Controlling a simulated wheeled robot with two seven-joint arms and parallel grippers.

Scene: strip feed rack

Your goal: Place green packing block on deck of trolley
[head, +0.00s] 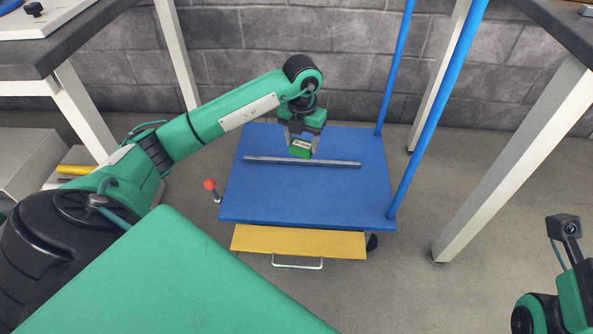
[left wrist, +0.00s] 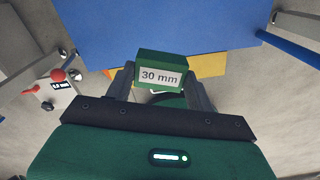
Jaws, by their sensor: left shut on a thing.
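The green packing block (head: 300,151) is held between the two fingers of my left gripper (head: 302,146), over the blue deck of the trolley (head: 300,195). It also shows in the left wrist view (left wrist: 160,64), with a white "30 mm" label facing the camera. My left gripper (left wrist: 160,80) is shut on it, one finger on each side. In the head view the block appears just behind or over a long grey bar (head: 270,160) lying across the deck. I cannot tell the gap between block and deck. My right gripper's fingers are not visible.
Two blue uprights (head: 410,160) rise at the deck's right side. A yellow drawer (head: 300,242) with a handle is under the front edge. A red-knobbed lever (head: 210,185) stands at the left. Dark-topped tables flank the trolley. The deck's front half is bare.

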